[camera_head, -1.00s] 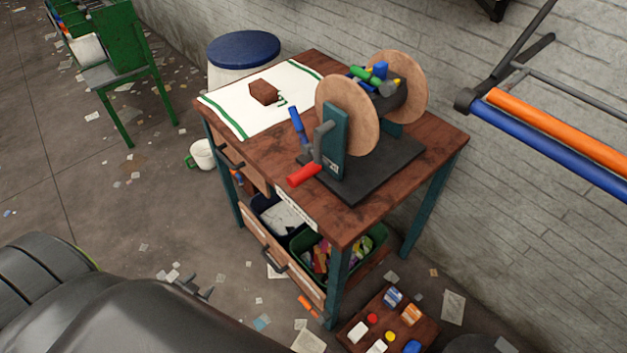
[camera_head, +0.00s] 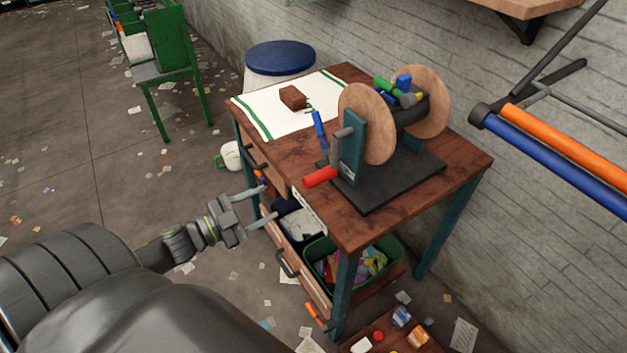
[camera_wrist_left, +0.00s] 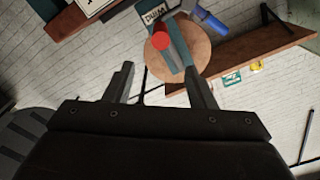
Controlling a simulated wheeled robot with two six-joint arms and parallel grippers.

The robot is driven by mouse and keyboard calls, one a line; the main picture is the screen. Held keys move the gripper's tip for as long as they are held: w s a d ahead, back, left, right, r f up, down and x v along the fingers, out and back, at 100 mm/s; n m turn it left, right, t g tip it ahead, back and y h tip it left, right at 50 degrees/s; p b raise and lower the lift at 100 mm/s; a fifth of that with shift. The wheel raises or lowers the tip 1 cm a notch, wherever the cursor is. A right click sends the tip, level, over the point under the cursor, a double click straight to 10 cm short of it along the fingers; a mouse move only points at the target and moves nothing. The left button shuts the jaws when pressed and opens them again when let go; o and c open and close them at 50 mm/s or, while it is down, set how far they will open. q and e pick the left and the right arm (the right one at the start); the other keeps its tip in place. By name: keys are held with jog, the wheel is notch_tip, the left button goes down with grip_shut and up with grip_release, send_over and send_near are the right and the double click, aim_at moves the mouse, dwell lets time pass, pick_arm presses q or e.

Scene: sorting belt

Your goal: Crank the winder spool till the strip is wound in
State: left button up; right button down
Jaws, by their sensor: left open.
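The winder spool has two round tan flanges (camera_head: 367,124) and stands on a dark base plate (camera_head: 390,185) on the wooden table. Its crank ends in a red grip (camera_head: 320,177), which sticks out over the table's left front edge. In the left wrist view the red grip (camera_wrist_left: 161,40) shows ahead, between and beyond the fingers. My right gripper is not in view.
The wooden table (camera_head: 450,165) has an open drawer front and bins below, one a green bin (camera_head: 385,262) of scraps. A white cloth (camera_head: 255,112) with a brown block (camera_head: 293,97) lies at the back. A blue-topped stool (camera_head: 280,57) stands behind.

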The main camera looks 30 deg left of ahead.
aim_at(313, 181)
pick_arm(q)
jog(key=p+x, duration=0.3)
jog(key=x, duration=1)
jog(key=shift+a+p, duration=0.1)
jog(key=shift+p, duration=0.2)
jog(key=shift+w+d, duration=0.3)
jog(key=shift+w, duration=0.3)
jog(key=c, duration=1)
jog(key=shift+f, duration=0.1)
grip_shut()
